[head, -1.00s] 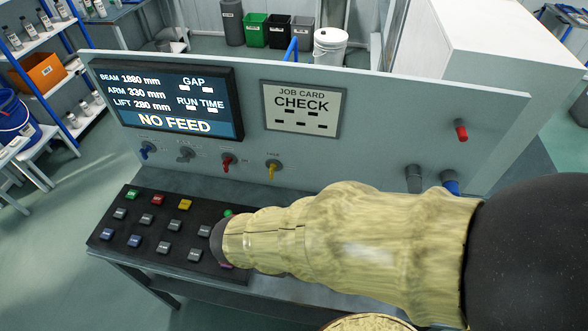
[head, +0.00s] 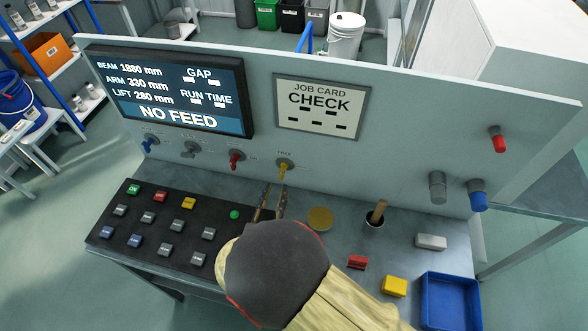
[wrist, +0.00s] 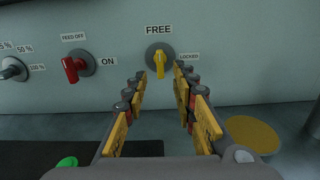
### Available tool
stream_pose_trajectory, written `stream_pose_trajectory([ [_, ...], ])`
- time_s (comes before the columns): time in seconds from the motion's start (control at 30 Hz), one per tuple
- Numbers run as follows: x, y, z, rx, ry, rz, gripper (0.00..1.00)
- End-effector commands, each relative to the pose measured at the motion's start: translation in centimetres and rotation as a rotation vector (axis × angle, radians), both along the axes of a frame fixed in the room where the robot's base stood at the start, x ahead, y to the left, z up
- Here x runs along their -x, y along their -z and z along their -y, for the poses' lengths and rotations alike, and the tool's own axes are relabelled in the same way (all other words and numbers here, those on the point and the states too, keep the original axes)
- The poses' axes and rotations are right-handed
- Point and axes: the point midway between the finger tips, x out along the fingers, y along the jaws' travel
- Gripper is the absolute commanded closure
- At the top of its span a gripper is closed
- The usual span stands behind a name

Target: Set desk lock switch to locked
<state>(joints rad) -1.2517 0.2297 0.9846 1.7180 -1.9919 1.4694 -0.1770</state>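The yellow lock switch (wrist: 159,62) is a lever knob on a grey round base on the upright panel. FREE is printed above it and LOCKED to its right. Its handle looks roughly vertical, in line with FREE. In the head view the switch (head: 284,165) is the rightmost of the row of knobs under the screen and job card. My gripper (head: 275,190) is open and empty, its fingertips just below the switch. In the wrist view my gripper (wrist: 160,82) has one fingertip on each side of the handle's line; whether they touch it is unclear.
A red FEED knob (wrist: 73,68) sits left of the switch. A dark button box (head: 160,225) lies left on the desk. A yellow disc (head: 320,218), a cup with a stick (head: 376,215), small blocks and a blue tray (head: 450,300) lie to the right.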

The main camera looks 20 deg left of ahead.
Motion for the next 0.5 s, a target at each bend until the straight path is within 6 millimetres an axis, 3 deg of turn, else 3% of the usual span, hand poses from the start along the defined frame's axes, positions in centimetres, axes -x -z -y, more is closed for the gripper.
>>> stream_pose_trajectory([
  [0.17,-1.2,-0.4,-0.1,0.012,0.002,0.018,0.73],
  [0.5,-6.3,-0.3,-0.5,0.011,0.004,0.017,0.73],
])
